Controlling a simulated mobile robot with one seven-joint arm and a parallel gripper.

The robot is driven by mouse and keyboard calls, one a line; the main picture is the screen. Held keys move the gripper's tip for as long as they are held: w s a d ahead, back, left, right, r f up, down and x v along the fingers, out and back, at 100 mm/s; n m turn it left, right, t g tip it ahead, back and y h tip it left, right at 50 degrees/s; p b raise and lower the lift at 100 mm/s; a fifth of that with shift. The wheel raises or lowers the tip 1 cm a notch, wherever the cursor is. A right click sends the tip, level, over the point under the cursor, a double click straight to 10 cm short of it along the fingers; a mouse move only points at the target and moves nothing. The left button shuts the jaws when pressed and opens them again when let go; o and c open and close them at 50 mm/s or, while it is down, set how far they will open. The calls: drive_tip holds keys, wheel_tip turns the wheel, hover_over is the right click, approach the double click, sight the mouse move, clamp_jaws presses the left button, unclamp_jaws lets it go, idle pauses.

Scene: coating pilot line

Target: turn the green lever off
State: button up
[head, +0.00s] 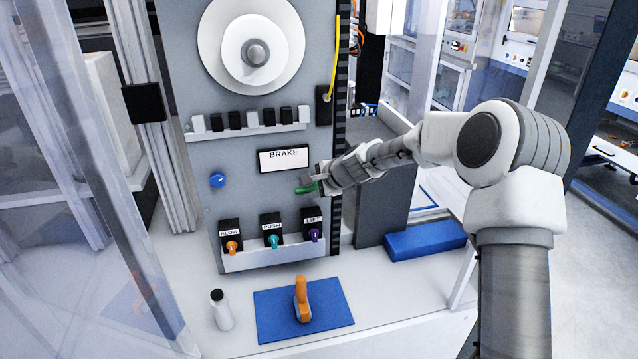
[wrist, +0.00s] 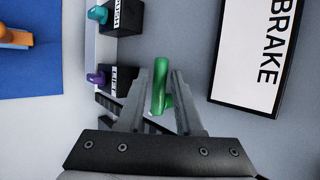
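The green lever (head: 306,189) is on the grey panel, just below the sign reading BRAKE (head: 284,158). In the wrist view the green lever (wrist: 159,88) stands between the two fingers of my gripper (wrist: 160,78). A finger is on each side of it, with what looks like a small gap, so the gripper seems open around it. In the head view my gripper (head: 312,184) reaches the lever from the right and hides part of it. The lever's base is partly hidden.
Below are switches labelled BLOW (head: 231,247), PUSH (head: 273,240) and LIFT (head: 314,234). A blue knob (head: 217,180) sits left of the lever. An orange object (head: 301,299) stands on a blue mat (head: 270,325), beside a white bottle (head: 221,311). A clear panel is at left.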

drive_tip(key=b+v, duration=0.2)
drive_tip(key=v, duration=1.5)
drive_tip(key=shift+r, duration=0.15)
drive_tip(key=s+d+n+h, duration=0.2)
drive_tip(key=s+d+n, duration=0.1)
drive_tip(key=s, duration=0.8)
drive_tip(key=s+d+n+g+h, duration=0.1)
drive_tip(key=s+d+n, duration=0.3)
drive_tip(key=s, duration=0.7)
drive_tip(key=s+d+n+h, duration=0.4)
drive_tip(key=s+n, duration=0.1)
drive_tip(key=s, duration=0.7)
drive_tip(key=shift+r+n, duration=0.3)
drive_tip(key=shift+n, duration=0.1)
